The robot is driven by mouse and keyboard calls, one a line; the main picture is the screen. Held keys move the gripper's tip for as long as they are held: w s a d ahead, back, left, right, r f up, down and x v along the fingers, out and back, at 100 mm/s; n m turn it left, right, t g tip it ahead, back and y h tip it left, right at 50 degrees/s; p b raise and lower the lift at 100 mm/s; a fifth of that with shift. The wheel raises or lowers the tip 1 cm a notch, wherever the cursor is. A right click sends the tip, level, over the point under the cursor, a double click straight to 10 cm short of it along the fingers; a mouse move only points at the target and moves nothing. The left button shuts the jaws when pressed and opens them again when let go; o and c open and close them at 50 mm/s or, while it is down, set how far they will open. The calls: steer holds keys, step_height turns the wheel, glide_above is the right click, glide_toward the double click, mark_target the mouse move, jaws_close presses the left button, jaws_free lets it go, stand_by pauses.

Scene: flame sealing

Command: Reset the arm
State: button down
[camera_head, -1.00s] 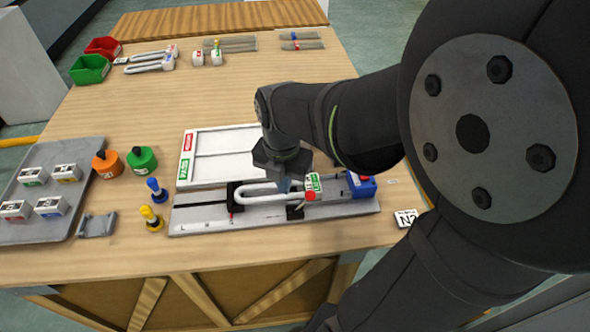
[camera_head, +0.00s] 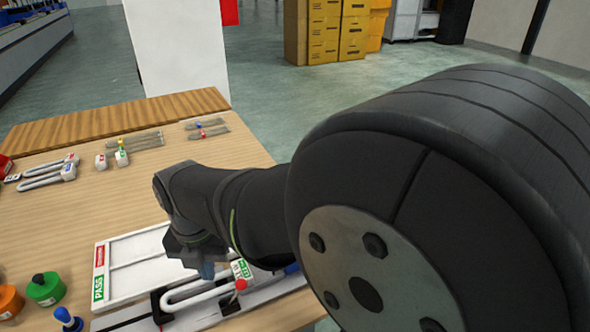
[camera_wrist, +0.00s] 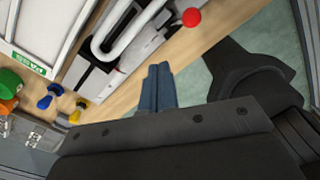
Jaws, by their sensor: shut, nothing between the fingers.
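My gripper (camera_head: 206,270) is above the grey fixture (camera_head: 228,312) at the table's front, partly hidden by my wrist. In the wrist view its two blue fingers (camera_wrist: 158,72) are together with nothing between them. A white U-shaped tube (camera_head: 188,300) lies on the fixture, just below the fingers in the head view. It also shows in the wrist view (camera_wrist: 125,38), to the upper left of the fingers. A white piece with a green label (camera_head: 241,269) and a red ball (camera_head: 241,285) are at the tube's right end.
A white two-panel tray (camera_head: 135,266) with PASS and red labels lies behind the fixture. Green (camera_head: 46,290) and orange (camera_head: 8,302) bottles and a blue peg (camera_head: 67,319) stand at left. More tubes (camera_head: 48,173) lie farther back. The table's middle is clear.

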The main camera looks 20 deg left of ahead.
step_height(320, 180, down, 8)
steer(key=shift+r, duration=0.2)
steer(key=shift+r, duration=0.15)
step_height(320, 180, up, 8)
step_height(320, 180, down, 8)
steer(key=shift+f, duration=0.2)
steer(key=shift+w+d, duration=0.4)
steer(key=shift+w, duration=0.05)
steer(key=s+a, duration=0.2)
steer(key=shift+s+a, duration=0.25)
steer(key=shift+s, duration=0.1)
steer(key=shift+s+a+f, duration=0.4)
steer(key=shift+s+a, duration=0.1)
